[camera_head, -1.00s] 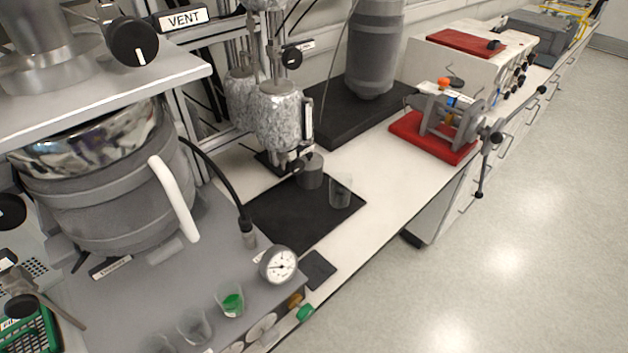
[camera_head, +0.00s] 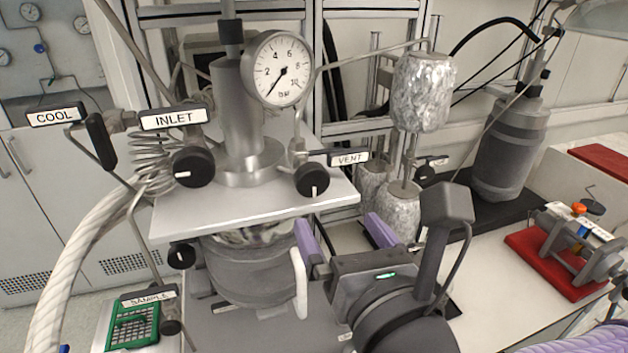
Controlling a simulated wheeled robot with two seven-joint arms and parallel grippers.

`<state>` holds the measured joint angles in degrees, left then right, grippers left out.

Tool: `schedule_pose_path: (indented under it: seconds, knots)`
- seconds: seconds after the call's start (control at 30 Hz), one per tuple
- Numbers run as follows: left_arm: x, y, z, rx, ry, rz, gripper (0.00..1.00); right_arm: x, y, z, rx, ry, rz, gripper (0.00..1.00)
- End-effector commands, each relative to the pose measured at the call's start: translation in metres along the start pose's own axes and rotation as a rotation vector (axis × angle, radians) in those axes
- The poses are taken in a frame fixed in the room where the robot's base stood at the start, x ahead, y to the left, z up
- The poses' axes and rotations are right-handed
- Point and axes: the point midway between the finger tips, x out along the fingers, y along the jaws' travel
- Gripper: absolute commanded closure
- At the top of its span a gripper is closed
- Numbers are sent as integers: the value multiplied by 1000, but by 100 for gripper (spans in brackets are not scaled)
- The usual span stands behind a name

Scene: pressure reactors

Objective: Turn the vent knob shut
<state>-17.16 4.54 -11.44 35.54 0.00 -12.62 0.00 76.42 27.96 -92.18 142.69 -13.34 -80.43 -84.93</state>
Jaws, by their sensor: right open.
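The vent knob (camera_head: 312,180) is a round black knob with a white pointer line, which points down. It sits at the right front of the white reactor plate (camera_head: 262,205), beside the VENT label (camera_head: 348,158). My right gripper (camera_head: 343,230) is below and slightly right of the knob, apart from it. Its two purple-padded fingers are spread and nothing is between them. My left gripper is not in view.
An inlet knob (camera_head: 193,166) with its INLET label (camera_head: 174,118) is to the left. A pressure gauge (camera_head: 278,69) stands above. A sample valve (camera_head: 171,326) is lower left. Foil-wrapped vessels (camera_head: 421,92) stand close on the right. A white handle (camera_head: 299,283) is below the plate.

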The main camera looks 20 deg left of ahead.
Motion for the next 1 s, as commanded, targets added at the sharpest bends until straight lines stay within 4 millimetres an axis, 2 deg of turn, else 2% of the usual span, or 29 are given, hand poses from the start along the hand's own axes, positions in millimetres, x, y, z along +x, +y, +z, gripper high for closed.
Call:
schedule_pose_path:
  seconds: [0.07, 0.3, 0.4, 0.57, 0.8, 0.83, 1.0]
  knots:
    - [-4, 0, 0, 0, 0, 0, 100, 9, 0, 2, -20, -2, -2, 1]
    - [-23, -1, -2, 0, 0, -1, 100, 66, 0, 4, -16, -2, -2, 1]
    - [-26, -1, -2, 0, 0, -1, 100, 82, 0, 3, -13, -2, -1, 1]
    - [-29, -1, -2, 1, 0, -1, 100, 96, 0, 2, -12, -2, 0, 1]
    - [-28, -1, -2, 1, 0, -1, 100, 98, 0, 1, -10, -1, 1, 1]
    - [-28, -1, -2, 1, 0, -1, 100, 98, 0, 1, -10, -1, 1, 3]
    - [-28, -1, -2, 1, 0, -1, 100, 98, 0, 1, -10, -1, 0, 39]
